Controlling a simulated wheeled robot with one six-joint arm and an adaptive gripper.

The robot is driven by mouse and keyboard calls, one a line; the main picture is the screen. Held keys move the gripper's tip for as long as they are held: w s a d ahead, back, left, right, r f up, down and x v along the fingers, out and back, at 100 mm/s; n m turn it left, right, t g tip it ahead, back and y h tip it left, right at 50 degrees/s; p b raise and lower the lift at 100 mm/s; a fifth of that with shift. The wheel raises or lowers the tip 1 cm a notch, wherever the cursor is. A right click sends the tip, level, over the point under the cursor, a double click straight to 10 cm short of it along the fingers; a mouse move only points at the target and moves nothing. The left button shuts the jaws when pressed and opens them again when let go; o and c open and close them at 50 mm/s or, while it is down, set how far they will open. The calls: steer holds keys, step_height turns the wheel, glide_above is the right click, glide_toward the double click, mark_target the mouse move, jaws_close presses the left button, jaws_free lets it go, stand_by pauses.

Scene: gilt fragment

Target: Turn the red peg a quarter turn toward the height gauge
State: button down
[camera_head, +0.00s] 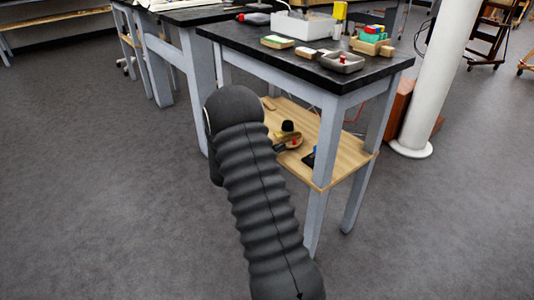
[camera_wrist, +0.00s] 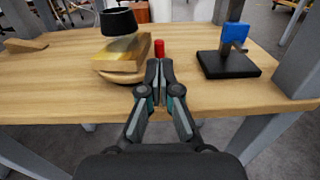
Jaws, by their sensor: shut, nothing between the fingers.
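The red peg (camera_wrist: 159,48) stands upright on the lower wooden shelf, just beyond my fingertips in the wrist view; its lower part is hidden behind them. It also shows as a small red spot in the head view (camera_head: 295,142). My gripper (camera_wrist: 160,64) is shut and empty, pointing at the peg; I cannot tell whether it touches it. Right of the peg is a blue piece (camera_wrist: 235,32) on a black base (camera_wrist: 229,64), possibly the height gauge. Left of the peg is a gilt block (camera_wrist: 124,50) with a black cylinder (camera_wrist: 118,21) on top.
The wooden shelf (camera_wrist: 55,85) has bare room at its front edge. Grey table legs (camera_head: 321,165) flank it, and a dark tabletop (camera_head: 290,59) is above. That top holds a white bin (camera_head: 303,26), a grey tray (camera_head: 341,63) and small items. A white column (camera_head: 437,80) stands right.

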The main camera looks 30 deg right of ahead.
mark_target(295, 142)
steer(key=shift+w+d, duration=0.1)
steer(key=shift+d, duration=1.9)
steer(key=shift+s+d+f, duration=0.1)
steer(key=shift+s+d, duration=0.15)
steer(key=shift+d, duration=0.45)
